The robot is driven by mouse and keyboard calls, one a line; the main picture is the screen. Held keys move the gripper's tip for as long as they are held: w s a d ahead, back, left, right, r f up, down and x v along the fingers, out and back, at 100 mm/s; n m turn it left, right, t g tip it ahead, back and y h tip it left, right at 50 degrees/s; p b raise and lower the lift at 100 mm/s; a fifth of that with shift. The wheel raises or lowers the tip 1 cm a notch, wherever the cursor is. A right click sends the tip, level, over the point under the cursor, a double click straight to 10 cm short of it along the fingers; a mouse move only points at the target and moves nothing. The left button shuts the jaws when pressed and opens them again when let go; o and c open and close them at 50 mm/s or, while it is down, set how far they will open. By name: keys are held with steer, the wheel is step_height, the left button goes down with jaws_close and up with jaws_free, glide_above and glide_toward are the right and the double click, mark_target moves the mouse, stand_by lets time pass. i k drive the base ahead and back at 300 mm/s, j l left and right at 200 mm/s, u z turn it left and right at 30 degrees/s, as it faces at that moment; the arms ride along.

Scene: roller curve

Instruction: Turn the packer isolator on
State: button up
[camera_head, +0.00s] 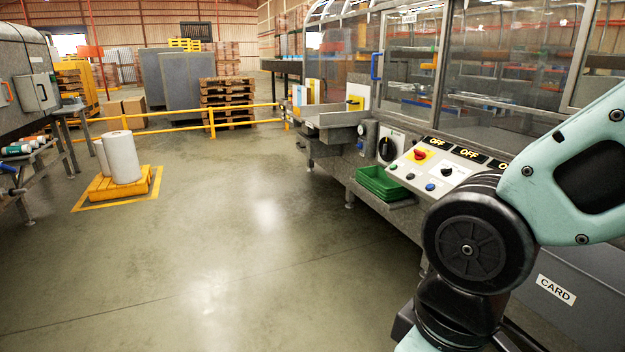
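A large black rotary switch (386,149) on a pale plate sits on the front of the packing machine, left of the sloped control panel. It looks like the isolator; its position marks are too small to read. The sloped control panel (430,170) carries a red knob on yellow, a black knob and several blue and pale buttons. My gripper is out of view; only links of my arm show at the right, in front of the machine and hiding part of the panel.
A green tray (382,183) juts out below the switch. A grey bin labelled CARD (583,290) stands at lower right. White rolls stand on a yellow pallet (107,188) at left. A yellow rail (240,122) crosses behind. The middle floor is clear.

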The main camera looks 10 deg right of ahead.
mark_target(419, 155)
steer(key=i, duration=2.05)
steer(key=i+j+z, duration=0.2)
steer(key=i, duration=0.75)
